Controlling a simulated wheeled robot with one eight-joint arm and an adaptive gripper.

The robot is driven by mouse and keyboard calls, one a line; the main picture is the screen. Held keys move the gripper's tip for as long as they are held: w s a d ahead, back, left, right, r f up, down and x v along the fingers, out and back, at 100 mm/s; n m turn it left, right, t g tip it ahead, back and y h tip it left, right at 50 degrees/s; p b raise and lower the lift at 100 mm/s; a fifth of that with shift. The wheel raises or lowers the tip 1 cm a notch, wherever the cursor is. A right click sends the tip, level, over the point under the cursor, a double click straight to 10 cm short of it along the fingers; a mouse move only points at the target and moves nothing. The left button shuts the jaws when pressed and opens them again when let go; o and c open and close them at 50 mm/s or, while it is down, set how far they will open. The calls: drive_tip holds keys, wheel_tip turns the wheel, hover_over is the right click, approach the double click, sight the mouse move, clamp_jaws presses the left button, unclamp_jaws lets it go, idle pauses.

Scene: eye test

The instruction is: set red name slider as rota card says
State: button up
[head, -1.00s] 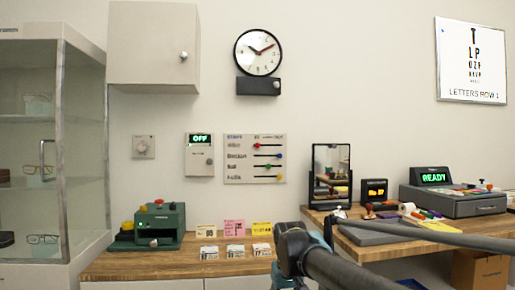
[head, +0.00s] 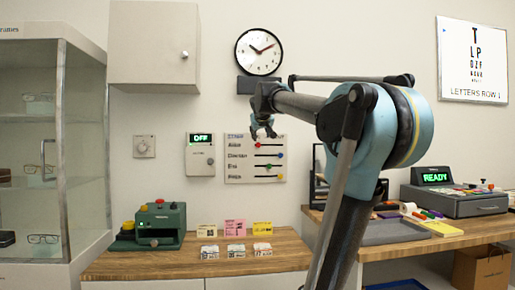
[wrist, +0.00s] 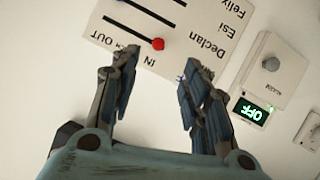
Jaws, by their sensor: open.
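The white slider board (head: 232,178) hangs on the wall with several rows; I read Declan, Esi and Felix in the wrist view (wrist: 188,15). The red slider (head: 257,146) is on the top row, toward the left end of its track. In the wrist view the board is turned over and the red slider (wrist: 158,44) sits near the word IN; its row's name is hidden there. My gripper (head: 263,134) is open and empty before the board's top edge. Its fingers (wrist: 160,66) point at the board, apart from the red slider. I cannot tell which card is the rota card.
Pink (head: 235,228) and yellow (head: 262,227) cards stand on the wooden counter (head: 190,264), their text too small to read. A panel reading OFF (head: 200,155) is left of the board. The clock (head: 258,52) hangs above. A mirror (head: 318,165) is partly behind my arm.

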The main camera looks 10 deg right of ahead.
approach(258, 145)
drive_tip(key=x, duration=0.8)
drive_tip(key=shift+w+d, duration=0.1)
drive_tip(key=shift+w, duration=0.05)
idle(0.4)
clamp_jaws()
